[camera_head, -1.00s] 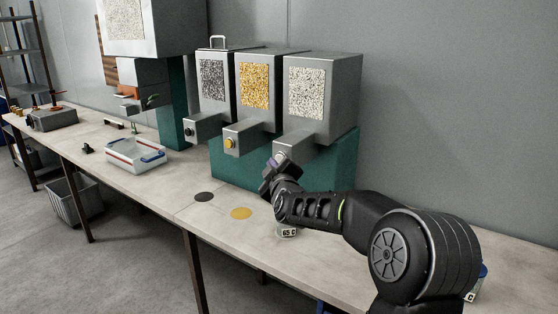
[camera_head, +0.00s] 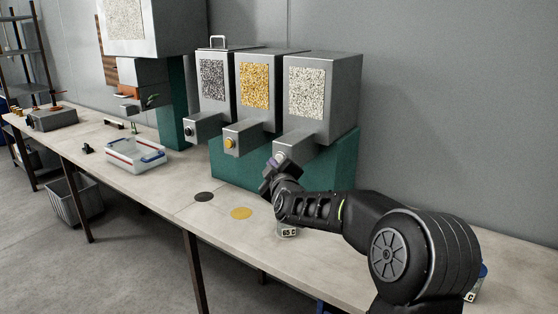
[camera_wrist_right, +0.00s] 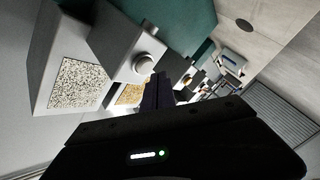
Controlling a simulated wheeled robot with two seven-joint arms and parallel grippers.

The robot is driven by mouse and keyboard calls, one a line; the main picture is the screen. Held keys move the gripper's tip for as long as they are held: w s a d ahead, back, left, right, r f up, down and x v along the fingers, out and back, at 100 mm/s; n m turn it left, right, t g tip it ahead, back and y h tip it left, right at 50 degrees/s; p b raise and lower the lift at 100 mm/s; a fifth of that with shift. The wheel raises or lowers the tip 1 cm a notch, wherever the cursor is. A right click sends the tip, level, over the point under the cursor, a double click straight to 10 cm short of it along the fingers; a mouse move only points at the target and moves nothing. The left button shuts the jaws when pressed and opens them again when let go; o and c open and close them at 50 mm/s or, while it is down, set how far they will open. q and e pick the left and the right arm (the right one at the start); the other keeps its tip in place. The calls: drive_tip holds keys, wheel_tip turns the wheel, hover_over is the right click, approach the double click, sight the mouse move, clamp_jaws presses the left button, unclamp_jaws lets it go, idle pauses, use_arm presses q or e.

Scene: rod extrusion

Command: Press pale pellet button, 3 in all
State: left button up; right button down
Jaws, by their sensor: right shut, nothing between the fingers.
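The pale pellet dispenser (camera_head: 322,95) is the rightmost of three grey hoppers, with speckled white pellets in its window. Its pale round button (camera_head: 280,156) is on the front of its spout, partly hidden by my right gripper (camera_head: 277,167). In the right wrist view the button (camera_wrist_right: 144,64) shows as a white disc just beside the tips of my right gripper (camera_wrist_right: 157,80). The gripper is shut and empty. I cannot tell whether it touches the button. My left gripper is not in view.
The yellow hopper (camera_head: 254,84) and dark hopper (camera_head: 212,80) stand to the left, on a teal block (camera_head: 230,172). A dark disc (camera_head: 204,197) and a yellow disc (camera_head: 241,213) lie on the bench.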

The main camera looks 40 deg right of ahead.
drive_tip(key=shift+d, duration=0.15)
drive_tip(key=shift+w+d, duration=0.1)
drive_tip(key=shift+d, duration=0.15)
drive_tip(key=shift+w+d+b, duration=0.1)
drive_tip(key=shift+d+b, duration=0.25)
drive_tip(key=shift+d, duration=0.15)
idle(0.7)
drive_tip(key=shift+a, duration=0.1)
drive_tip(key=shift+s+a+p, duration=0.25)
drive_tip(key=shift+a+p, duration=0.25)
drive_tip(key=shift+a, duration=0.3)
drive_tip(key=a, duration=0.1)
drive_tip(key=s+a+p, duration=0.1)
drive_tip(key=a, duration=0.1)
drive_tip(key=a+p, duration=0.1)
drive_tip(key=a, duration=0.1)
drive_tip(key=shift+s, duration=0.25)
